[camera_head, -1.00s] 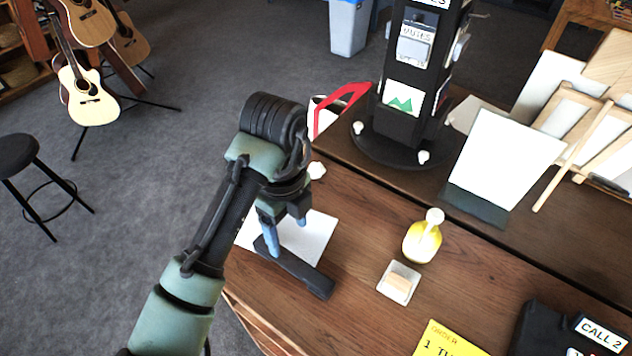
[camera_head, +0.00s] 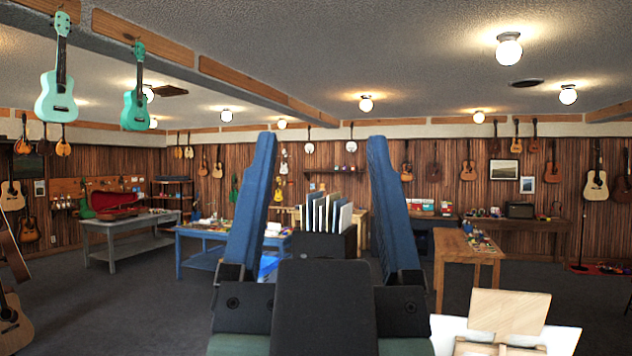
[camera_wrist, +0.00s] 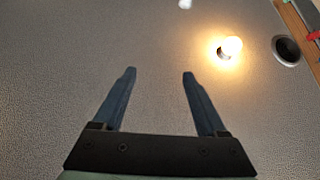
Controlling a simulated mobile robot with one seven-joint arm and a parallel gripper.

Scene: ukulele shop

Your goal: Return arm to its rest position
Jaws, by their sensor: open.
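My gripper (camera_head: 322,150) stands large and close in the head view, its two blue fingers pointing up and spread wide apart. Nothing is between the fingers except the distant room behind them. In the wrist view my gripper (camera_wrist: 158,76) is also open and empty, with the ceiling (camera_wrist: 60,60) behind it. The rest of my arm is mostly hidden behind the gripper's dark body.
A blue table (camera_head: 205,236) and a grey table (camera_head: 125,225) stand back left. A wooden table (camera_head: 468,246) stands right of the gripper. White boards with a wooden easel (camera_head: 508,312) are close at lower right. Teal ukuleles (camera_head: 58,97) hang upper left. Dark floor lies between.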

